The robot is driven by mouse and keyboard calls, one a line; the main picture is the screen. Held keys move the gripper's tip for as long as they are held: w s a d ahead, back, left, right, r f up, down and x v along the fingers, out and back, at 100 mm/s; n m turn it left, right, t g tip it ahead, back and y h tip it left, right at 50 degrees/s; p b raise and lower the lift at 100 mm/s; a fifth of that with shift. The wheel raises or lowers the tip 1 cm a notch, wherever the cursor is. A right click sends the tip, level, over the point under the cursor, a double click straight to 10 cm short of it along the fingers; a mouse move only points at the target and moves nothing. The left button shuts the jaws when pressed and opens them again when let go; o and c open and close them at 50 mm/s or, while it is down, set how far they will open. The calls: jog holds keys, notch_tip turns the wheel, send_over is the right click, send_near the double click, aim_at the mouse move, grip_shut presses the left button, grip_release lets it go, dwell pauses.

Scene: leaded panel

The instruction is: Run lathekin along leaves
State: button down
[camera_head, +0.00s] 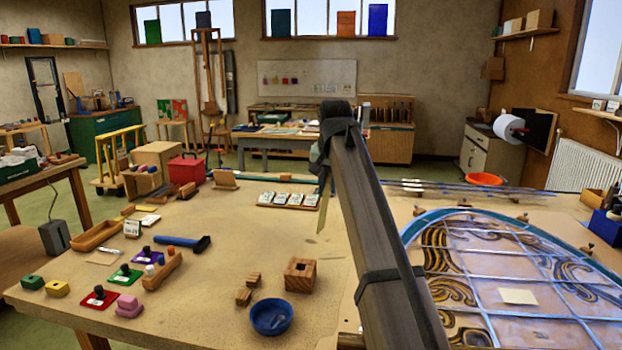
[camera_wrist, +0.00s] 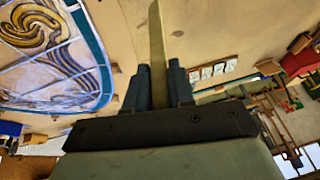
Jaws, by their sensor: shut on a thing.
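My gripper (camera_wrist: 159,80) is shut on the lathekin (camera_wrist: 157,35), a thin, flat, pale strip that sticks out beyond the fingertips. In the head view the lathekin (camera_head: 323,212) hangs point down above the bench, left of my arm. My gripper is mostly hidden behind the arm there. The leaded panel (camera_head: 462,284) lies flat on the right of the bench, with a rounded blue edge, pale lead lines and swirled brown and blue glass. The lathekin is left of the panel and apart from it. The lead leaves are too small to make out.
A blue bowl (camera_head: 271,317), a wooden block with a square hole (camera_head: 301,275) and small wood pieces (camera_head: 248,288) stand at the front. A hammer (camera_head: 188,244) and coloured blocks lie left. A paper note (camera_head: 518,296) lies on the panel. The bench middle is clear.

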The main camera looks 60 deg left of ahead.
jog(key=shift+s+d+f+m+t+h, duration=0.3)
jog(key=shift+s+d+f+h, duration=0.2)
jog(key=shift+d+f, duration=4.5)
jog(key=shift+s+d+f+m+t+h, duration=0.4)
jog(key=shift+d+f, duration=2.3)
jog(key=shift+d, duration=4.6)
jog(key=w+a, duration=1.1)
jog(key=w, duration=0.5)
jog(key=shift+w, duration=0.2)
jog(key=shift+f, duration=0.35)
jog(key=shift+s, duration=0.1)
jog(key=shift+s+d, duration=0.6)
jog(key=shift+s, duration=0.3)
